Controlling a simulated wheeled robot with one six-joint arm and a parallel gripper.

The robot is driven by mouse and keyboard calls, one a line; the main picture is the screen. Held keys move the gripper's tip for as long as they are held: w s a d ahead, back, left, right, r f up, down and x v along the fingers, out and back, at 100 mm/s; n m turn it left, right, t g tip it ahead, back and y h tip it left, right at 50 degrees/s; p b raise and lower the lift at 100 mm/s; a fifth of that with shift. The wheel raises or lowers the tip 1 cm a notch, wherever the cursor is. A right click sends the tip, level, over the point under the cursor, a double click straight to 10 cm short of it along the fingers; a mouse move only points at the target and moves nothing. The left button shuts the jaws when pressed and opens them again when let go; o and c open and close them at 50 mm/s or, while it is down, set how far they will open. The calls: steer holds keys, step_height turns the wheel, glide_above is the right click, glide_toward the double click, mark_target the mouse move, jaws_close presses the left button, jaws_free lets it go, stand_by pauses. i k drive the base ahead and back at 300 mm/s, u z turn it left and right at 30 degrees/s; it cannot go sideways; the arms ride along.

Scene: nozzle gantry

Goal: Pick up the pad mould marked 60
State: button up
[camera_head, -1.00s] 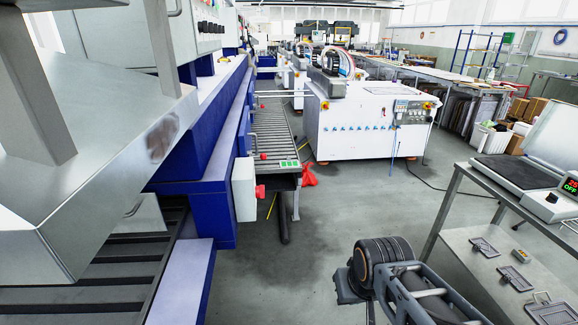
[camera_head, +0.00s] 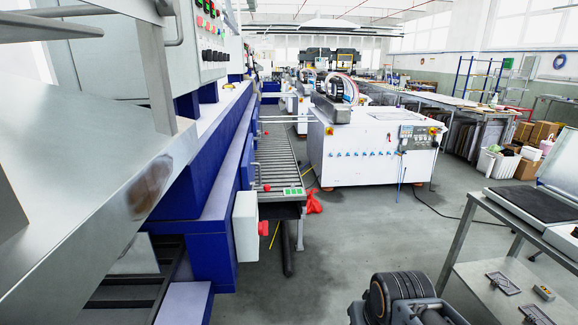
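One plate (camera_head: 503,284) lies farther back, and another plate (camera_head: 536,316) is cut by the bottom edge. Any number on them is too small to read, so I cannot tell which is marked 60. Part of my arm, with black ringed housing and grey links, shows at the bottom centre right. My gripper's fingers do not show.
The bench top (camera_head: 520,222) carries a black-topped plate press (camera_head: 538,204). A blue machine (camera_head: 215,235) and roller conveyor (camera_head: 278,165) line the left. A white cabinet (camera_head: 368,152) stands ahead. The grey floor between is mostly open.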

mark_target(294, 190)
steer(key=z, duration=0.3)
steer(key=i, duration=3.65)
steer(key=u, duration=1.1)
steer(key=i, duration=0.45)
steer(key=u, duration=0.3)
